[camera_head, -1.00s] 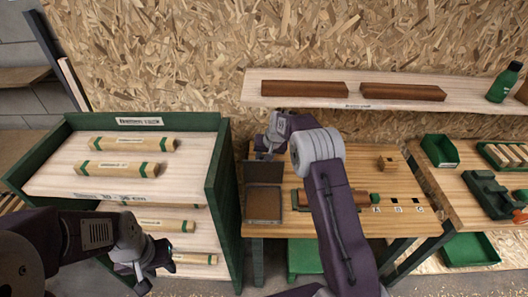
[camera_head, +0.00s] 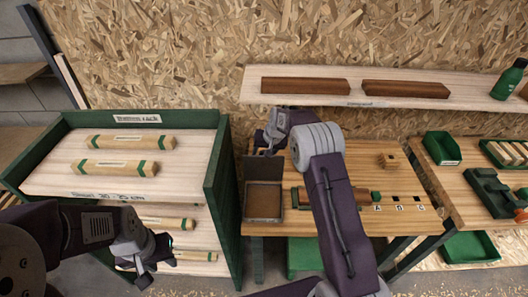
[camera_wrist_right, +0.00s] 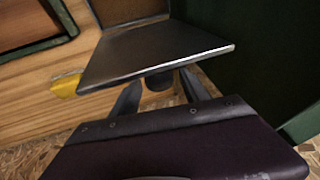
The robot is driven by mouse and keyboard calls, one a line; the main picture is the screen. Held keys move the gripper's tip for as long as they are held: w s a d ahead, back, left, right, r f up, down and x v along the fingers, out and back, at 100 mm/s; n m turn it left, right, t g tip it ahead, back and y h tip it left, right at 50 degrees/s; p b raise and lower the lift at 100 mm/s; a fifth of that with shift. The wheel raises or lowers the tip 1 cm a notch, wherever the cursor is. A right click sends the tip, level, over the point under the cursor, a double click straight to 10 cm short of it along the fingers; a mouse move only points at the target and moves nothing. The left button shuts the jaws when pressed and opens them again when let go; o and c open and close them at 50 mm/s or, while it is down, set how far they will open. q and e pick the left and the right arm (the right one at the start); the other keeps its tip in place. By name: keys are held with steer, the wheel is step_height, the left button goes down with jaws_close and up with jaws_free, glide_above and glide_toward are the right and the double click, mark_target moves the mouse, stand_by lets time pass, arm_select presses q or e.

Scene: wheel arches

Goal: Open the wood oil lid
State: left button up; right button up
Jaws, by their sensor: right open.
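A shallow dark box (camera_head: 264,203) with a brown inside sits at the left end of the middle bench. Its grey lid (camera_head: 263,167) is raised at the back and the inside shows. The lid's metal plate is large in the right wrist view (camera_wrist_right: 155,55). My right gripper (camera_head: 268,145) is at the lid's far edge. In the wrist view its two fingers are apart, with their tips by the plate's edge and partly hidden by it. Contact cannot be told. My left gripper (camera_head: 148,268) hangs in front of the left rack, away from the box; its jaws are unclear.
The green rack (camera_head: 215,165) with wooden bars stands just left of the box. A shelf (camera_head: 355,102) with two brown bars and a green bottle (camera_head: 508,79) is above. Right of the box a bar lies on the bench, partly behind my right arm.

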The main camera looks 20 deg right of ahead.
step_height(320, 180, up, 8)
steer(key=b, duration=0.1)
glide_above(269, 166)
steer(key=shift+w+d+r, duration=0.1)
steer(key=shift+w+d, duration=0.1)
steer(key=shift+w, duration=0.25)
